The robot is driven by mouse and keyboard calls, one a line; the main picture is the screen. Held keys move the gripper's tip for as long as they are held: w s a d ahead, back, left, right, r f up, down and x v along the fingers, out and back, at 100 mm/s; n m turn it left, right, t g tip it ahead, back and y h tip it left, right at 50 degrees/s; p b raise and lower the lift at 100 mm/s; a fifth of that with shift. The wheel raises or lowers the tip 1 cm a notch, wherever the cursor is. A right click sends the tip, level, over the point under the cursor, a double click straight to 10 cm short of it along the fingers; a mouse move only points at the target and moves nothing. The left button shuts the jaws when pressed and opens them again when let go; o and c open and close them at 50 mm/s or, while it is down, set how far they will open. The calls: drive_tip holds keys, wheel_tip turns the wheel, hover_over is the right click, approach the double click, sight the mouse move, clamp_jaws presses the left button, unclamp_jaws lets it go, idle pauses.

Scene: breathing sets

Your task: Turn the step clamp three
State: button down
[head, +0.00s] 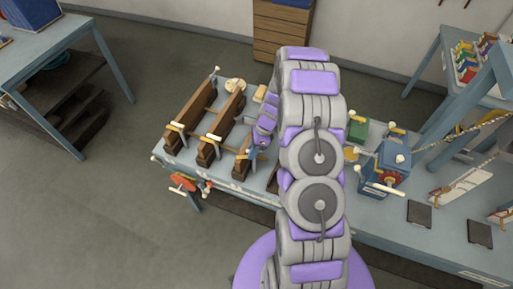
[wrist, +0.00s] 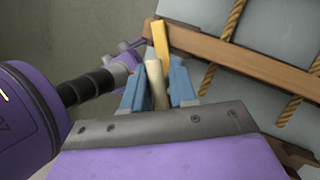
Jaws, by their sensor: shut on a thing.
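Several brown wooden clamps with yellow and cream handles lie side by side on the blue-grey workbench (head: 230,175). The clamp nearest my arm (head: 243,162) is partly hidden by it, and I cannot read a number on it. In the wrist view, the blue fingers of my gripper (wrist: 158,88) are shut on a cream handle (wrist: 156,78). A yellow bar (wrist: 161,44) stands just beyond the fingertips, beside a long brown wooden beam (wrist: 235,56). In the head view, my gripper reaches down by that nearest clamp, its fingertips hard to make out.
Two other clamps (head: 190,115) (head: 222,128) stand to the left. A red handwheel (head: 183,183) sticks out at the bench front. A blue box-like device (head: 385,170) stands to the right of my arm. Ropes (wrist: 230,18) run past the beam.

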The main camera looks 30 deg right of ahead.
drive_tip(key=m+t+p, duration=0.1)
drive_tip(key=m+p, duration=0.1)
drive_tip(key=m, duration=0.1)
drive_tip(key=shift+r, duration=0.15)
drive_tip(key=shift+w+d+m+t+p, duration=0.15)
drive_tip(key=shift+m+t+p, duration=0.5)
drive_tip(key=shift+m, duration=0.55)
drive_tip(key=c, duration=1)
unclamp_jaws()
drive_tip(key=shift+w+f, duration=0.1)
drive_tip(key=shift+f, duration=0.1)
drive_tip(key=shift+c, duration=0.2)
drive_tip(key=shift+r, duration=0.1)
drive_tip(key=b+v, duration=0.1)
drive_tip(key=v, duration=1.6)
drive_tip(key=shift+r, duration=0.15)
